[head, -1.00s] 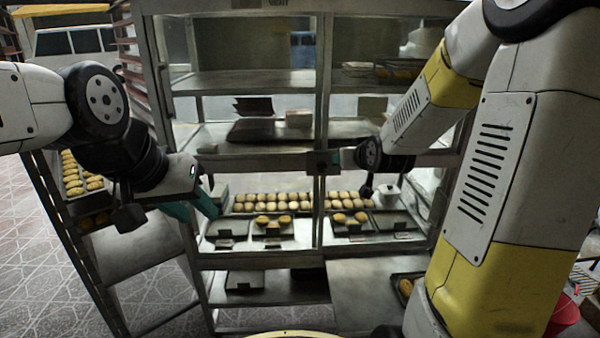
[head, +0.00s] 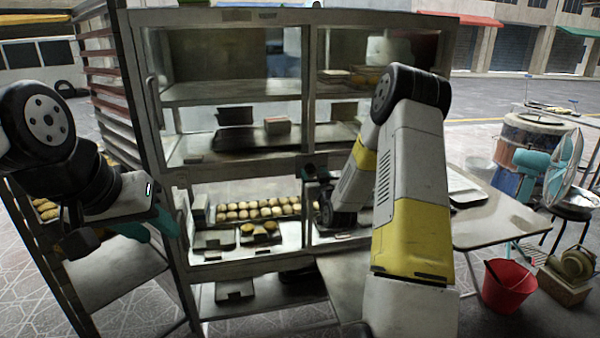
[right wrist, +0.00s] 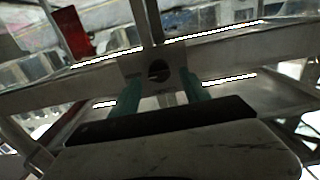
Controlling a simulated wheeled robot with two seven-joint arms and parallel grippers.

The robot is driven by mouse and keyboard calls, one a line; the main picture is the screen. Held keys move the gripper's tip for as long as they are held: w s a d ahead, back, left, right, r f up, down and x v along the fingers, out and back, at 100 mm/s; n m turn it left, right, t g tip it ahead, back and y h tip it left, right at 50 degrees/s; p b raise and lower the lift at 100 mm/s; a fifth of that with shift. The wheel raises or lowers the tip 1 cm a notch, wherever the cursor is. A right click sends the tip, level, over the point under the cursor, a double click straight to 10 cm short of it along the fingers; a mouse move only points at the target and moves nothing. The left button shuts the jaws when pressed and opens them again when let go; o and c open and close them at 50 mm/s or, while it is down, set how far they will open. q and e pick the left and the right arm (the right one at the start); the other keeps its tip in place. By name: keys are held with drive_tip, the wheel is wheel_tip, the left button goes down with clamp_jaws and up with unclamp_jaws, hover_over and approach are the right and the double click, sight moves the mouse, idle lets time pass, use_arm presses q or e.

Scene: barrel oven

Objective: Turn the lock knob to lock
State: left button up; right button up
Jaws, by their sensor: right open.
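The lock knob (right wrist: 158,70) is a dark round knob on a grey plate on the cabinet's metal rail in the right wrist view. In the head view the dark lock (head: 308,171) is on the middle rail between the upper and lower glass doors. My right gripper (right wrist: 160,77) is open, its two teal fingers on either side of the knob plate, with nothing visibly clamped. Whether they touch the knob I cannot tell. In the head view my right arm mostly hides this gripper. My left gripper (head: 152,226) is left of the cabinet, its teal fingers seen side-on.
The glass-fronted cabinet (head: 230,161) holds trays of buns. A rack (head: 110,265) stands close to my left gripper. To the right are a folding table (head: 500,222), a red bucket (head: 508,287) and a teal fan (head: 562,165).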

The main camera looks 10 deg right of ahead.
sight(310, 169)
drive_tip(key=shift+w, duration=1.15)
drive_tip(key=shift+c, duration=0.2)
clamp_jaws()
